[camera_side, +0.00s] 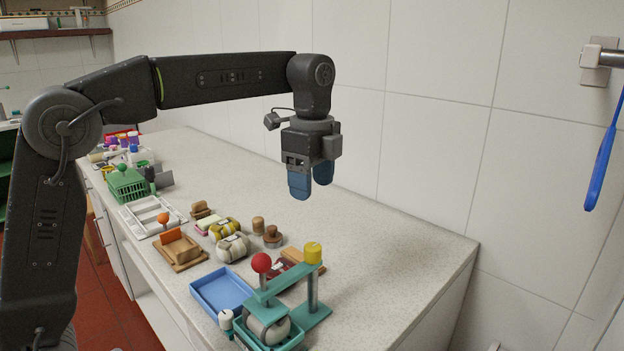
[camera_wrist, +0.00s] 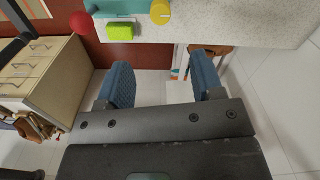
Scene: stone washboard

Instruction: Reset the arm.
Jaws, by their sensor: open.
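My gripper (camera_side: 311,190) hangs above the stone counter, fingers pointing down, clear of every object. In the wrist view its two blue fingers (camera_wrist: 165,85) are spread apart with nothing between them. The counter (camera_side: 385,255) is pale speckled stone along a tiled wall. The arm reaches across from the left with its forearm nearly level.
Below stand a teal press with a red ball (camera_side: 262,263) and yellow knob (camera_side: 313,253), a blue tray (camera_side: 222,290), wrapped bundles (camera_side: 233,247), a wooden block holder (camera_side: 180,248), a white tray (camera_side: 150,215) and a green basket (camera_side: 127,184). A blue-handled tool (camera_side: 600,165) hangs at right.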

